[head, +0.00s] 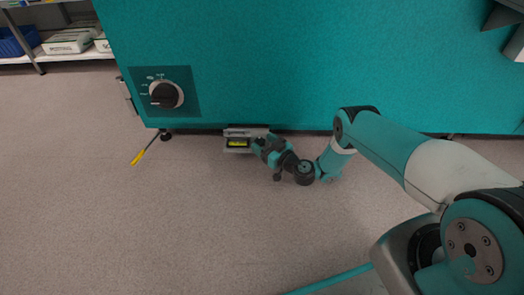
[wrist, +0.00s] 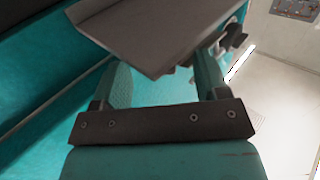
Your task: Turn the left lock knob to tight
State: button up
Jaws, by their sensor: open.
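A round knob (head: 166,95) with a black grip and pale rim sits on a dark square panel on the left of the teal chamber front. Small white marks run around its upper left; they are too small to read. I cannot tell whether it is the left lock knob. My gripper (head: 256,143) is low at the chamber's bottom edge, right of and below this knob and apart from it. In the wrist view, my gripper (wrist: 160,82) has its two fingers apart, with a grey plate (wrist: 150,30) just beyond and partly across them.
A grey bracket (head: 245,131) with a yellow-green strip is by my gripper under the chamber (head: 300,80). A yellow-handled tool (head: 139,157) leans or lies at the left. A dark star-shaped part (wrist: 235,38) shows beyond the right finger. The floor in front is clear.

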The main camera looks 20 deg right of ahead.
jog(key=shift+w+a+b, duration=0.3)
jog(key=shift+w+b, duration=0.2)
jog(key=shift+b, duration=0.05)
jog(key=c, duration=0.9)
jog(key=shift+a+r+m+h+p, duration=0.1)
jog(key=shift+r+m+h+p, duration=0.25)
jog(key=shift+p, duration=0.35)
jog(key=shift+c, duration=0.2)
jog(key=shift+f+m+t+h+p, duration=0.2)
jog(key=shift+m+t+h+p, duration=0.25)
jog(key=shift+h, duration=0.2)
jog(key=shift+f, duration=0.1)
